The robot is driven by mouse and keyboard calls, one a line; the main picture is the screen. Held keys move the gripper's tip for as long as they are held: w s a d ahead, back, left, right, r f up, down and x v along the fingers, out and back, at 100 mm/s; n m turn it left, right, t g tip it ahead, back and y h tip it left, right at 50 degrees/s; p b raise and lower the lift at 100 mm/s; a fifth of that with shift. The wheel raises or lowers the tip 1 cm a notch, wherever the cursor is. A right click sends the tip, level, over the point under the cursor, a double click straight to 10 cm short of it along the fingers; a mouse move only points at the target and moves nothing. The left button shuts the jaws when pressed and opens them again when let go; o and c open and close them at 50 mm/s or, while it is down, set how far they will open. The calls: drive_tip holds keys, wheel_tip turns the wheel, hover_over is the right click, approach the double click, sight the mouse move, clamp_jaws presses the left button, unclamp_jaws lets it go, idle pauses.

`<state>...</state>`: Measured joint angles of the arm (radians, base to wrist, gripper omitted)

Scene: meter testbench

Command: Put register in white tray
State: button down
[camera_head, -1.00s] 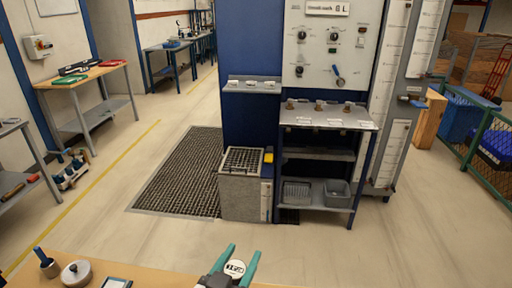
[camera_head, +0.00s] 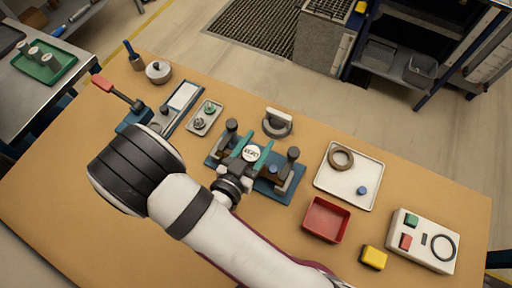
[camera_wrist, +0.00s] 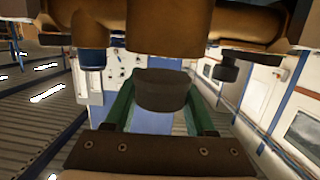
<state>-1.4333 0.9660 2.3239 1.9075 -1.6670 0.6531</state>
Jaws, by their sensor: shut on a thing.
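The register (camera_head: 251,154), a small round piece with a white printed face, sits between the teal fingers of my gripper (camera_head: 252,155), which is shut on it. In the wrist view a dark, round-sided piece (camera_wrist: 161,90) is between the green fingers. In the head view my gripper is over the blue fixture (camera_head: 283,192) at the middle of the bench; I cannot tell whether the register touches it. The white tray (camera_head: 338,191) is to the right of the fixture. It holds a brown ring (camera_head: 341,151) and a small blue cap (camera_head: 362,190).
A red bin (camera_head: 326,219) lies between fixture and white tray, lower down. A yellow block (camera_head: 373,257) and control box (camera_head: 425,227) are to the right. A grey ring-shaped part (camera_head: 277,122) stands behind the fixture. A small grey tray (camera_head: 204,118) is left of it.

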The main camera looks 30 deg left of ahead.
drive_tip(key=shift+f, duration=1.15)
drive_tip(key=shift+f, duration=0.1)
drive_tip(key=shift+c, duration=1.2)
unclamp_jaws()
drive_tip(key=shift+f, duration=0.1)
